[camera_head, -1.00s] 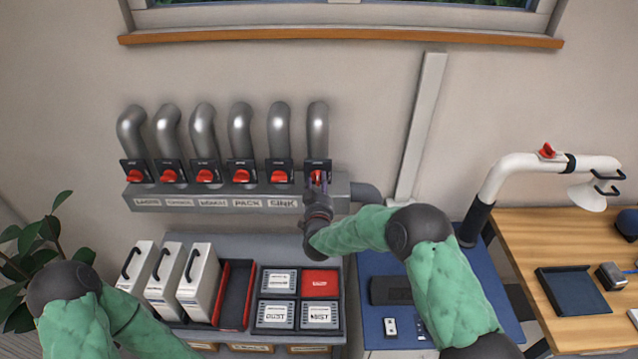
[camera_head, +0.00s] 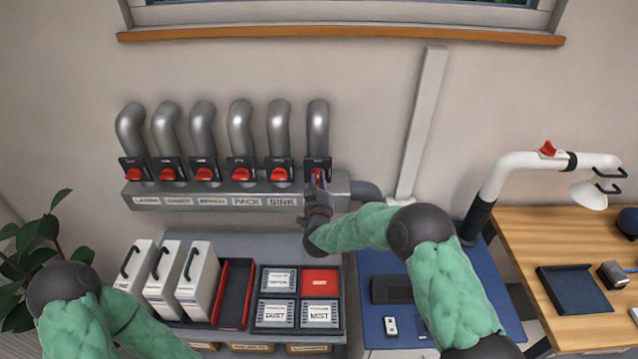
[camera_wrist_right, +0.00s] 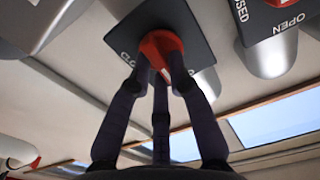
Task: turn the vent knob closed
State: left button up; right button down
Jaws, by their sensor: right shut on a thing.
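My right gripper (camera_head: 318,183) is at the rightmost red vent knob (camera_head: 317,174) on the wall duct, mostly covering that knob and its label. In the right wrist view, the dark fingers of my right gripper (camera_wrist_right: 158,75) are shut around the red knob (camera_wrist_right: 160,48). The knob's exact angle is hard to tell. My left arm shows at the lower left of the head view; its gripper is out of frame.
Several other red knobs (camera_head: 240,174) sit in a row to the left, close by. Below stand white canisters (camera_head: 198,280) and a tray of labelled boxes (camera_head: 298,298). At right, a white extraction arm (camera_head: 520,168) rises beside a wooden desk (camera_head: 540,235).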

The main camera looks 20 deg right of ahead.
jog(key=shift+f+m+b, duration=0.2)
jog(key=shift+m+b, duration=2.65)
jog(key=shift+b, duration=1)
jog(key=shift+f+m+b, duration=0.15)
jog(key=shift+m+b, duration=2.75)
jog(key=shift+b, duration=0.9)
jog(key=shift+f+m+b, duration=0.2)
jog(key=shift+m+b, duration=2.65)
jog(key=shift+b, duration=1)
jog(key=c, duration=1.1)
grip_release()
jog(key=shift+c, duration=0.2)
jog(key=shift+r, duration=0.1)
jog(key=v, duration=1.2)
